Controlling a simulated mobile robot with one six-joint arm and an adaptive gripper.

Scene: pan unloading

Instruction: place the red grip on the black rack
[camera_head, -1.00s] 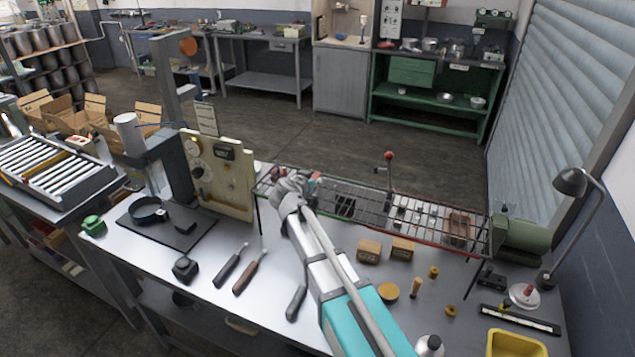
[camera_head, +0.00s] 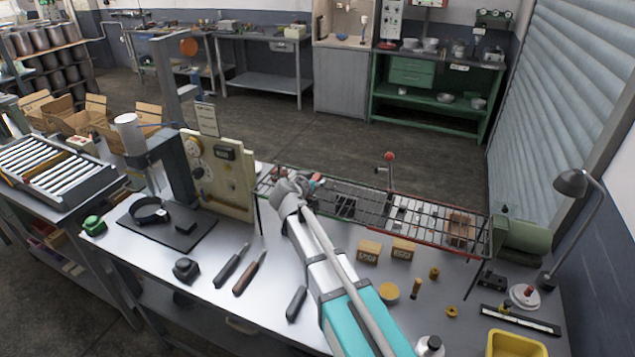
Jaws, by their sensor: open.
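The black rack (camera_head: 365,200) is a long wire grid above the back of the workbench, running from the board at left to the green block at right. A small red piece (camera_head: 316,178), which may be the red grip, shows at the rack's left end, right beside my gripper. My gripper (camera_head: 305,179) is over that left end, small in view, with its jaws open. My wrist partly hides the rack there. I cannot tell whether the gripper touches the red piece or whether that piece rests on the rack.
A red-knobbed lever (camera_head: 389,158) rises behind the rack. Small boxes (camera_head: 369,251) and brass parts stand in front of it. Dark-handled tools (camera_head: 232,265) lie left of my arm. A cream board (camera_head: 222,180) stands at the rack's left. A lamp (camera_head: 571,183) and yellow bin (camera_head: 515,345) are at right.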

